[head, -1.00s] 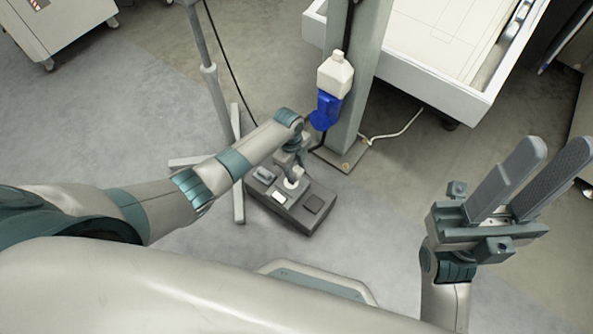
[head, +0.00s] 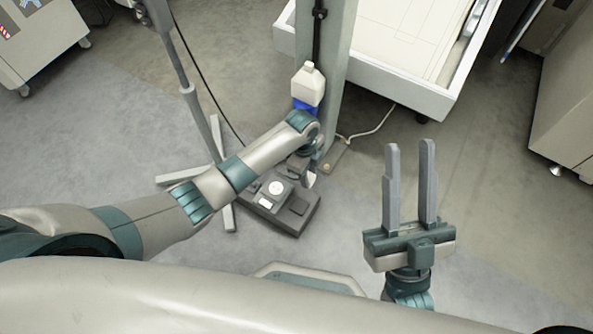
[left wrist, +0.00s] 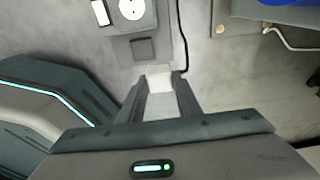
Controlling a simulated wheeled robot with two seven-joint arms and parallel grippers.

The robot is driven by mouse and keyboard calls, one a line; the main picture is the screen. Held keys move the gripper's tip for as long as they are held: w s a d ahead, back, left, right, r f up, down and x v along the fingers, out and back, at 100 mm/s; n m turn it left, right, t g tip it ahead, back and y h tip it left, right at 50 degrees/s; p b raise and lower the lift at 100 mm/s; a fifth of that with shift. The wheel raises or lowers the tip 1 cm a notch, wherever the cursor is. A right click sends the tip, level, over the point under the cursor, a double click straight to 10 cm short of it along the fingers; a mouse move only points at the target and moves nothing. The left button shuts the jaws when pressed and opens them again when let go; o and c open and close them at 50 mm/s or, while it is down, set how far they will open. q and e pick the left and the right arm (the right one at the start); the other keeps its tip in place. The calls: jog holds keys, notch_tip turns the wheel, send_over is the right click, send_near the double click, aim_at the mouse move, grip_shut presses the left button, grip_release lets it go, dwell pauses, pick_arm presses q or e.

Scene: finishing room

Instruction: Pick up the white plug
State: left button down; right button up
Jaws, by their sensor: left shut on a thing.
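The white plug (left wrist: 159,79) is between the fingertips of my left gripper (left wrist: 160,92) in the left wrist view. A small white part of the plug (head: 311,180) shows in the head view, beside the dark grey floor box (head: 290,222). My left gripper (head: 308,172) is shut on the plug, and my wrist hides most of the fingers. The box has a round white socket (head: 276,188), uncovered; this socket (left wrist: 131,9) also shows in the left wrist view. My right gripper (head: 410,150) is open and empty, fingers pointing up the picture.
A white bottle (head: 308,84) with a blue holder is on the grey post (head: 339,70) behind my left wrist. A stand (head: 188,100) with spread feet is left of the box. A white-sided table (head: 424,98) is at the back. Open floor lies at right.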

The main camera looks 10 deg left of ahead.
pick_arm(q)
jog(key=shift+s+d+r, duration=0.1)
jog(key=shift+d+r, duration=0.2)
jog(key=shift+d, duration=0.2)
pick_arm(e)
jog(key=shift+a+f+g, duration=0.2)
jog(key=shift+f+g, duration=0.1)
jog(key=shift+f, duration=0.05)
pick_arm(q)
jog(key=c, duration=1.9)
grip_release()
grip_shut()
jog(key=a+f, duration=0.3)
jog(key=a, duration=0.8)
jog(key=shift+a+f+p, duration=0.25)
jog(key=shift+f+p, duration=0.1)
pick_arm(e)
jog(key=shift+r, duration=0.3)
pick_arm(q)
jog(key=shift+f, duration=0.1)
pick_arm(e)
jog(key=shift+f, duration=0.1)
